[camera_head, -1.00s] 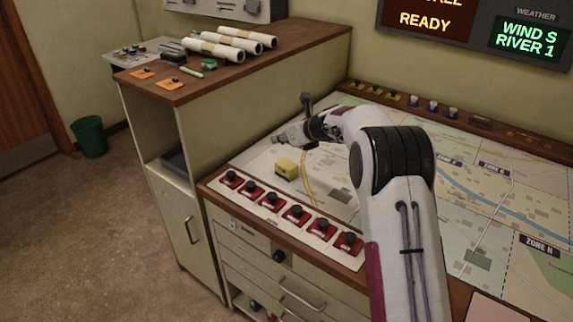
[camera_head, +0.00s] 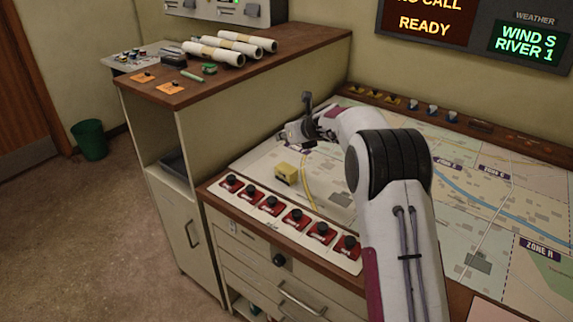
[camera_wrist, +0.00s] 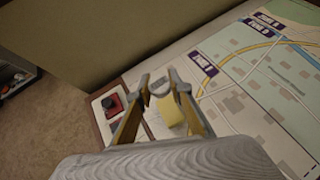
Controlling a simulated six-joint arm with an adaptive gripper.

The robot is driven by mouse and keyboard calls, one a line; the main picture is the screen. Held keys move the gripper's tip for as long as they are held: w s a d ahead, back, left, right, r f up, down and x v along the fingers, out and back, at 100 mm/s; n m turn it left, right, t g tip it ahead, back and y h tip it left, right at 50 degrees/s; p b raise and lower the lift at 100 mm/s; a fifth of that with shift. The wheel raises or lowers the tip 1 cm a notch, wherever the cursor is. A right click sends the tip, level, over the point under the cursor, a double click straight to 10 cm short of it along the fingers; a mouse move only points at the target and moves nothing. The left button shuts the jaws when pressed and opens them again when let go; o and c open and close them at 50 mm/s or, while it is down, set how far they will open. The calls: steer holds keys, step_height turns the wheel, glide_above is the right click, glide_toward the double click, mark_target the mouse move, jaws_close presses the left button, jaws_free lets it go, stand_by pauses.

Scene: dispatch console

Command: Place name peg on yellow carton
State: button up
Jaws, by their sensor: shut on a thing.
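The yellow carton (camera_head: 286,172) stands on the map table near its left end, behind the row of red-based pegs. It also shows in the wrist view (camera_wrist: 170,110), beyond my fingertips. My gripper (camera_head: 290,136) is above the table's left end, behind the carton in the head view. In the wrist view my gripper (camera_wrist: 160,87) is shut on a small pale grey piece, the name peg (camera_wrist: 159,88), between its fingertips. The peg appears apart from the carton; the height between them is hard to judge. Its lower part and any lettering cannot be made out.
Several red-based pegs (camera_head: 294,216) with black knobs line the table's front edge. A raised cabinet (camera_head: 240,82) with white rolls (camera_head: 230,46) on top stands left of the table. Yellow and white pegs (camera_head: 412,104) line the back edge. The map right of the carton is mostly flat.

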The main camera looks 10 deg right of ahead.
glide_above(287, 168)
steer(key=shift+w+f, duration=0.1)
steer(key=shift+f, duration=2.6)
steer(key=shift+f, duration=2.1)
steer(key=o, duration=0.8)
steer(key=shift+f, duration=0.1)
